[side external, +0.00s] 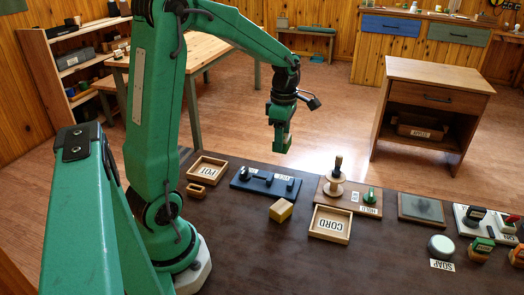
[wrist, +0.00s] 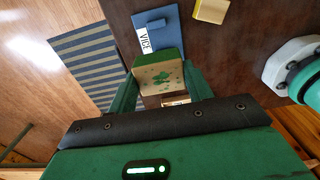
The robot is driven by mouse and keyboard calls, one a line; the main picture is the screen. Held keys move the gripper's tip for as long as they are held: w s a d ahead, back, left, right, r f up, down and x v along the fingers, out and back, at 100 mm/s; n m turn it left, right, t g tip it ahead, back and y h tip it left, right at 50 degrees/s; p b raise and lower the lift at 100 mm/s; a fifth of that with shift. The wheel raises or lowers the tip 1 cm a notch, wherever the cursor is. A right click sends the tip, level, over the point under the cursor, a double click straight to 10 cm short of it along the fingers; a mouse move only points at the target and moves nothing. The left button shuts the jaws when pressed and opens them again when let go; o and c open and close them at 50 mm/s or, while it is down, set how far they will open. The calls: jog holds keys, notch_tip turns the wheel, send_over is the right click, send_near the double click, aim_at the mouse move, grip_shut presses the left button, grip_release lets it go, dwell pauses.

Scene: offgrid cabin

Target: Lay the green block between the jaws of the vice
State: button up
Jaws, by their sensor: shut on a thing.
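My gripper (side external: 282,140) hangs above the far side of the dark bench, over the vice and clear of it. It is shut on the green block (wrist: 158,55), which shows a green edge and a pale face with green marks in the wrist view. The fingers stand at its two sides. In the side view the block is hard to tell from my green fingers. The blue vice (side external: 262,183) lies flat on the bench below. Its blue body (wrist: 172,22) and white VICE label (wrist: 145,40) show in the wrist view, partly hidden by the block.
A yellow block (side external: 280,210) lies in front of the vice. A POT tray (side external: 207,170) is to its left. A CORD tray (side external: 330,224) and a wooden board (side external: 347,200) with a spool (side external: 334,188) are to its right. The bench (side external: 245,250) in front is clear.

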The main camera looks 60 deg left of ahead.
jog(key=shift+f, duration=6.15)
jog(key=shift+f, duration=0.6)
jog(key=o, duration=1.6)
jog(key=shift+o, duration=0.2)
jog(key=shift+r, duration=0.15)
notch_tip(320, 180, up, 7)
